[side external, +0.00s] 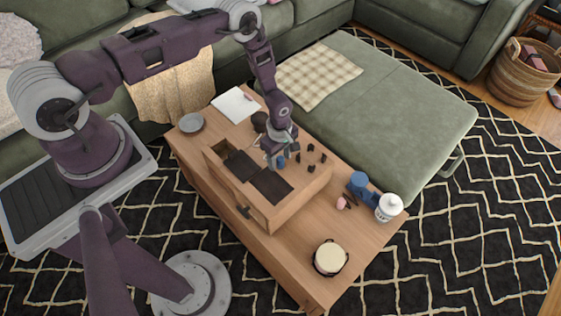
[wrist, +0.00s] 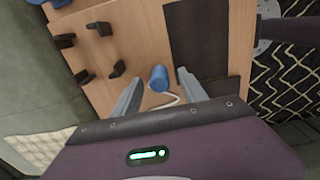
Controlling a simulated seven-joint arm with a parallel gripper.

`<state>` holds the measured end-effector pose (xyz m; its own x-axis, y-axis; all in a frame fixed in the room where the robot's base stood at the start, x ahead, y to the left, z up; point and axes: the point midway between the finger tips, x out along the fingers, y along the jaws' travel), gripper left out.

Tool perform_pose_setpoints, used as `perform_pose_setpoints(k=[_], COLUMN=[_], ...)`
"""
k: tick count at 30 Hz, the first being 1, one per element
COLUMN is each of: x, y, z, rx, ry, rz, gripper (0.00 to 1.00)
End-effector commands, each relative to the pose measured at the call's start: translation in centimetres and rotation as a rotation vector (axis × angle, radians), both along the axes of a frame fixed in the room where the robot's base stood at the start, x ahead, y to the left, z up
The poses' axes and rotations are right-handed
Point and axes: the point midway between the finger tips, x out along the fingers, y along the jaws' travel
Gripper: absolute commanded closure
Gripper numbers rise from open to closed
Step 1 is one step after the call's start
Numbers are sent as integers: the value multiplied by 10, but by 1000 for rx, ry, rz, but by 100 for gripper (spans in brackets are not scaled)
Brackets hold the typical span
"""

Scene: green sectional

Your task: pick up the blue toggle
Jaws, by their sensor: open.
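The blue toggle (wrist: 158,77) is a small, rounded blue cylinder on the wooden box (side external: 260,209). In the wrist view it lies between my open fingertips, with visible gaps to both fingers. It shows as a small blue spot in the side view (side external: 281,162), partly hidden by my gripper. My gripper (side external: 274,160) is low over the box top, pointing down, with its jaws open and empty. Its two grey fingers also show in the wrist view (wrist: 160,82). A pale, curved piece (wrist: 166,101) lies just below the toggle in the wrist view.
Several dark pegs (wrist: 103,28) stand on the box beside the toggle. Dark panels (side external: 271,185) cover part of its top. A larger blue object (side external: 362,187), a white jar (side external: 389,207) and a round cream-topped container (side external: 330,257) stand on the table (side external: 292,271), right of the box.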

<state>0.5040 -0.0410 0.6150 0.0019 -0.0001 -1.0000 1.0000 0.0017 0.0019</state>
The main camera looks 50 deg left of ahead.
Motion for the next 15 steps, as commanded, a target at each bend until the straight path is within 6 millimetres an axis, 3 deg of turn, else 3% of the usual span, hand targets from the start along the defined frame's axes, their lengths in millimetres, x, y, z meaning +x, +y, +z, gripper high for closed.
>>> perform_pose_setpoints(k=[5, 12, 13, 15], x=[0, 0, 0, 0], y=[0, 0, 0, 0], z=[0, 0, 0, 0], rx=[0, 0, 0, 0], ry=[1, 1, 1, 1], rz=[0, -1, -1, -1], gripper=[50, 95, 100, 100])
